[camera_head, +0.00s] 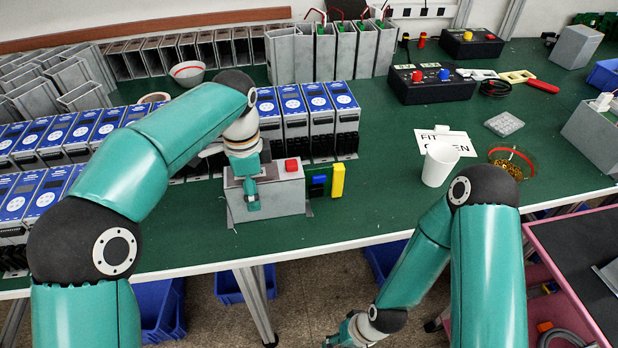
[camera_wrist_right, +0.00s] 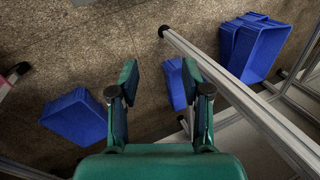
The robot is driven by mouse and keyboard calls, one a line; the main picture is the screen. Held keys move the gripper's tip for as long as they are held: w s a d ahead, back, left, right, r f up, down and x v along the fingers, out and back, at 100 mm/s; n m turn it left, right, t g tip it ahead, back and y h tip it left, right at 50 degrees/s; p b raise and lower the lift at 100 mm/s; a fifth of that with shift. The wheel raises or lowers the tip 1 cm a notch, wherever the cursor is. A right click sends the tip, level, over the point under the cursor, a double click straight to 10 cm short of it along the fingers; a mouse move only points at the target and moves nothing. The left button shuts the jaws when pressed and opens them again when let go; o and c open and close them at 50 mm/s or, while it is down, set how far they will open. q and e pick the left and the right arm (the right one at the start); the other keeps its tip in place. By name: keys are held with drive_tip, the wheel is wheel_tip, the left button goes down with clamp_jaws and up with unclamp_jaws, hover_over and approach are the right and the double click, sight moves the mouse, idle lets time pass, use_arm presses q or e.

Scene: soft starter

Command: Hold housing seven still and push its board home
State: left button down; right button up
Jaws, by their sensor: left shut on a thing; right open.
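The grey housing (camera_head: 280,198) stands near the front edge of the green table, with a red block (camera_head: 292,165) on its top right. A green board (camera_head: 316,188) with a blue part and a yellow part (camera_head: 338,180) sticks out from the housing's right end. How far it sits inside is hidden. My left gripper (camera_head: 250,192) reaches down over the housing's left part and is shut on it. My right gripper (camera_head: 345,334) is low in front of the table, well below the board. The right wrist view shows its fingers (camera_wrist_right: 160,78) apart and empty.
Rows of blue-faced units (camera_head: 300,115) stand behind the housing. A white cup (camera_head: 438,163), a paper sign (camera_head: 452,138) and a glass dish (camera_head: 512,163) stand to the right. Table between board and cup is clear. Blue bins (camera_wrist_right: 78,117) and a metal table leg (camera_wrist_right: 225,85) are below.

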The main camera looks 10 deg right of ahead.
wheel_tip(320, 180, up, 16)
drive_tip(key=s+d+n+g+h, duration=0.2)
drive_tip(key=n+g+h, duration=0.2)
drive_tip(key=n+g, duration=0.25)
drive_tip(key=w+d+r+n+t+h, duration=0.2)
drive_tip(key=w+d+r+t, duration=0.3)
drive_tip(key=w+r, duration=0.7)
drive_tip(key=w+d+r+n+t+h, duration=0.35)
drive_tip(key=w+d+r, duration=0.5)
drive_tip(key=r, duration=0.65)
drive_tip(key=n+g+y, duration=0.2)
drive_tip(key=n+y, duration=0.3)
drive_tip(key=n, duration=0.2)
hover_over(337, 178)
drive_tip(key=d, duration=0.2)
drive_tip(key=shift+w+a+r, duration=0.2)
drive_tip(key=shift+w+r, duration=0.05)
drive_tip(key=shift+w, duration=0.15)
drive_tip(key=shift+w+a+f+n+y, duration=0.1)
drive_tip(key=shift+a+n+y, duration=0.15)
drive_tip(key=shift+a+n, duration=0.25)
drive_tip(key=shift+f, duration=0.2)
wheel_tip(337, 178, down, 11)
drive_tip(key=shift+w+f, duration=0.1)
drive_tip(key=shift+f, duration=0.05)
